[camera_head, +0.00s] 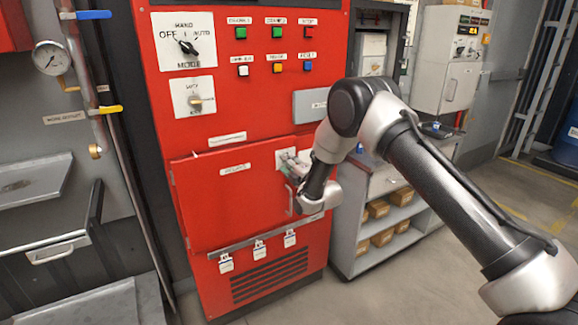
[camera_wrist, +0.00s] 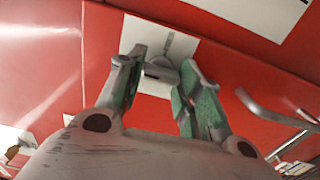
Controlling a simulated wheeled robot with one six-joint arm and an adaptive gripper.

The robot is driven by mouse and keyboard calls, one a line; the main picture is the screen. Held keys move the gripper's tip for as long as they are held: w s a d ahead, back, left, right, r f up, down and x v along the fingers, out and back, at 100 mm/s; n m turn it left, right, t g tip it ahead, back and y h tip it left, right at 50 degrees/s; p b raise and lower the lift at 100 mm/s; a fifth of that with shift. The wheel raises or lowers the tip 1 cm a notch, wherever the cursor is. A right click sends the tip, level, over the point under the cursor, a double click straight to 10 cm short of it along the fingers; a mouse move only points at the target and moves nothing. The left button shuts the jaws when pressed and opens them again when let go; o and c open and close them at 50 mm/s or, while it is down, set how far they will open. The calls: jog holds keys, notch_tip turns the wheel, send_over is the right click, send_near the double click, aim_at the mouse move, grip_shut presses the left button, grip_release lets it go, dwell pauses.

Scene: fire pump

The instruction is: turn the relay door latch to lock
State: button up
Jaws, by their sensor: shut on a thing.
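The relay door (camera_head: 215,205) is a red panel low on the red cabinet, and it looks closed. The latch (camera_wrist: 162,70) is a small grey knob on a white plate (camera_wrist: 180,45) on the door. The plate (camera_head: 284,155) also shows in the camera_head view, at the door's upper right, partly hidden by my gripper. My gripper (camera_head: 288,167) reaches the latch from the right. In the wrist view its green-padded fingers (camera_wrist: 161,72) are on either side of the knob and shut on it. The exact angle of the latch is hard to tell.
A door handle (camera_wrist: 272,115) stands out beside my right finger in the wrist view. Above the door are a mode knob (camera_head: 186,43) and several coloured buttons. White tags hang from a rail (camera_head: 262,237) below. A grey shelf unit (camera_head: 380,225) stands close on the right.

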jog(key=o, duration=1)
jog(key=v, duration=1.2)
